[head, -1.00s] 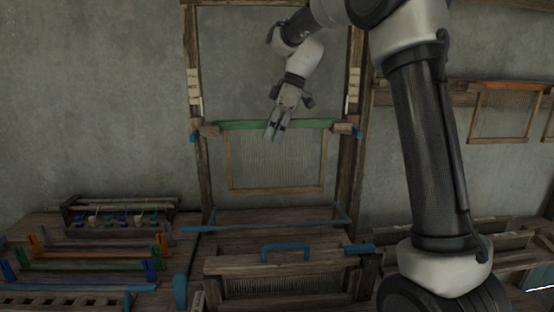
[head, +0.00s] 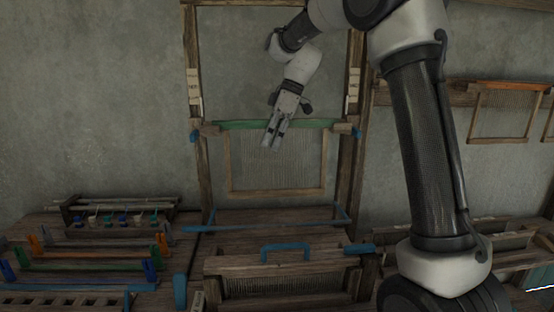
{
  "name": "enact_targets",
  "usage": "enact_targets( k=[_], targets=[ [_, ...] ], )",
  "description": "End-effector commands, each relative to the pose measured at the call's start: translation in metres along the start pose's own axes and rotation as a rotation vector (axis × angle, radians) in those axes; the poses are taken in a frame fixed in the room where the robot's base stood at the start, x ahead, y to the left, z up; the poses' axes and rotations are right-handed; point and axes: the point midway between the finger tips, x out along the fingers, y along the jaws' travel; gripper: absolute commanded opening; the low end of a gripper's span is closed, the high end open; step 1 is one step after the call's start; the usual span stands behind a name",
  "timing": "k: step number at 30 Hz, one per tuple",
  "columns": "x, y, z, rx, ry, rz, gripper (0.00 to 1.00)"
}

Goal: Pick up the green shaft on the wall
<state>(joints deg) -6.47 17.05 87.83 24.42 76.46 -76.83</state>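The green shaft has a green top bar (head: 236,126) and a wooden frame with pale strings below it. It hangs level across the loom's uprights, in front of the grey wall. Nothing is visibly held.
Wooden posts (head: 355,100) flank the shaft. Below are a blue bar (head: 265,227) and a blue handle (head: 286,246) on a wooden beater. Coloured shafts (head: 90,254) lie on the bench at left. An orange-topped shaft (head: 510,86) hangs at right.

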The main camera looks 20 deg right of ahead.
Motion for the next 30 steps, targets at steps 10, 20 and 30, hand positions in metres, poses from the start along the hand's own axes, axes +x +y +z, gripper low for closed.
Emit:
enact_targets(
  k=[10,20,30],
  targets=[
    [0.0,0.0,0.0,0.0,0.0,0.0,0.0],
    [0.0,0.0,0.0,0.0,0.0,0.001,0.0],
    [-0.017,-0.002,-0.007,-0.002,0.001,0.003,0.0]
  ],
)
